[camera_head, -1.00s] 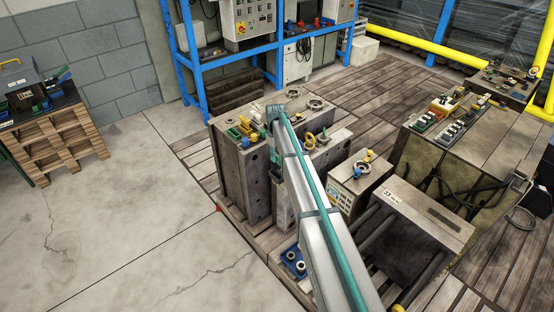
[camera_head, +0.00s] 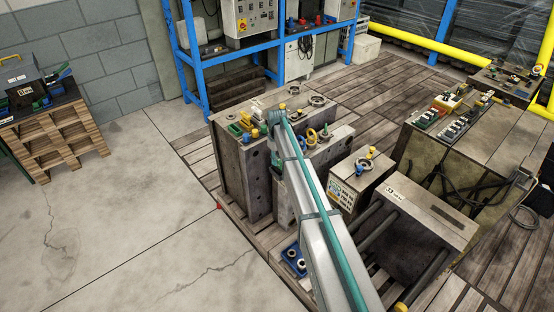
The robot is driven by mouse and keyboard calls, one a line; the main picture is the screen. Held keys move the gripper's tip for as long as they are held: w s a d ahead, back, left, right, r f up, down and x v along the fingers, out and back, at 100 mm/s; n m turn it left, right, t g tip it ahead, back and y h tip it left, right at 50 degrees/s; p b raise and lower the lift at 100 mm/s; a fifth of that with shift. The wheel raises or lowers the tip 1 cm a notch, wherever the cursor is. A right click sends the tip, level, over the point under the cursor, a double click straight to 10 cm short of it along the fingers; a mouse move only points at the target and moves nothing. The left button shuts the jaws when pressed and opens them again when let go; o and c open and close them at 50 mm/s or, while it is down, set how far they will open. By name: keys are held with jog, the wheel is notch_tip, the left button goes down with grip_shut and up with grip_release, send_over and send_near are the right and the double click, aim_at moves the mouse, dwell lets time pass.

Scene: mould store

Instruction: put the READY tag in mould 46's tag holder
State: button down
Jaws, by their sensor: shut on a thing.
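My arm reaches up from the lower right, and its far end lies over the top of a large grey mould block (camera_head: 245,185). My gripper's fingers are hidden behind the arm's end, and I cannot see what they hold. I cannot make out the READY tag. No number 46 can be read on any mould, and I cannot pick out its tag holder. A smaller mould (camera_head: 343,190) with a pale label plate stands to the right of the arm. The mould in front of it bears a label (camera_head: 393,193) that seems to read 33.
Green and yellow parts (camera_head: 240,125) and a ring (camera_head: 318,99) sit on the large block. A blue part (camera_head: 292,260) with round holes lies beside the arm. A blue rack (camera_head: 196,60) stands behind. A pallet stack (camera_head: 55,135) is at left. The concrete floor (camera_head: 130,240) is clear.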

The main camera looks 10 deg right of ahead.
jog(key=shift+f, duration=0.7)
dwell(1.0)
jog(key=shift+f+b, duration=0.25)
jog(key=shift+b, duration=0.05)
jog(key=shift+d, duration=0.1)
dwell(0.7)
jog(key=shift+w+r, duration=0.1)
jog(key=shift+d+r+p, duration=0.15)
jog(key=shift+r+p, duration=0.15)
jog(key=shift+r, duration=0.15)
jog(key=shift+a+r+p, duration=0.15)
jog(key=shift+r+p, duration=0.25)
jog(key=shift+r, duration=0.45)
jog(key=shift+a+r+p, duration=0.1)
jog(key=shift+r+p, duration=0.25)
jog(key=shift+r, duration=0.5)
jog(key=shift+f, duration=0.1)
jog(key=shift+f+b, duration=0.5)
jog(key=shift+f, duration=0.7)
